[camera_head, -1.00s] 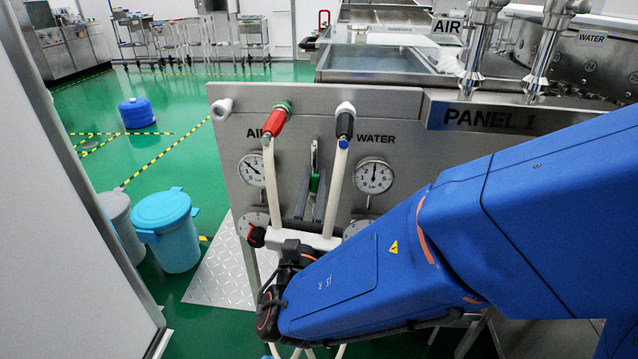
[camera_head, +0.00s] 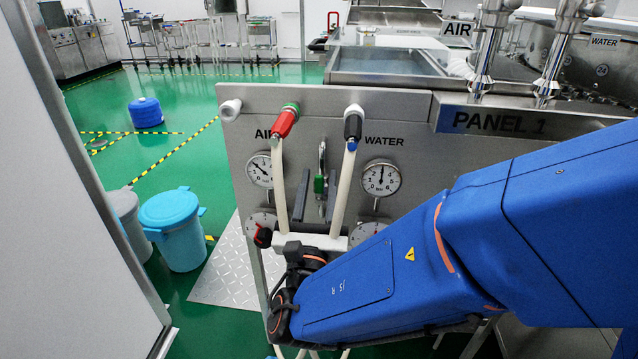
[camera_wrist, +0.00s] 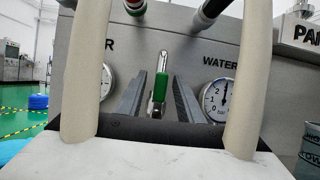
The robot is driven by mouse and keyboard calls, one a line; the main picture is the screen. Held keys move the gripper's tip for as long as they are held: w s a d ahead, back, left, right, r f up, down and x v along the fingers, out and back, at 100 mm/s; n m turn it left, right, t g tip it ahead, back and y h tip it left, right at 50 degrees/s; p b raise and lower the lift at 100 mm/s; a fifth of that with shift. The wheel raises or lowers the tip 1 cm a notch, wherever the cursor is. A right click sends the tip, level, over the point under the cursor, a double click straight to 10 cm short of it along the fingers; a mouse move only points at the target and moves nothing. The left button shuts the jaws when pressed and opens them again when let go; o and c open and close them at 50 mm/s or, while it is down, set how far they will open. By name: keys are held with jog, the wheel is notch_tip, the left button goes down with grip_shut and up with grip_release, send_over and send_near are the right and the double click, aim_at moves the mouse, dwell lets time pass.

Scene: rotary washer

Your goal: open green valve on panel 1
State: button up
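The green valve (camera_head: 319,184) is on the grey metal panel 1 (camera_head: 410,110), between the AIR and WATER hoses. Its metal lever with a green grip stands upright. My gripper (camera_head: 317,196) is at the panel, with its two dark fingers apart on either side of the valve. In the wrist view, the green grip (camera_wrist: 160,88) shows between the open fingers (camera_wrist: 158,95), with a gap on each side. A white block (camera_head: 310,242) with two pale hoses crosses in front of the gripper's base and hides part of it.
The AIR hose (camera_head: 280,185) joins a red connector and the WATER hose (camera_head: 342,190) a black one, close to my gripper. Gauges (camera_head: 381,178) flank them.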

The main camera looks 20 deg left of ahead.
jog(key=v, duration=1.7)
jog(key=shift+s, duration=0.2)
jog(key=shift+f, duration=0.15)
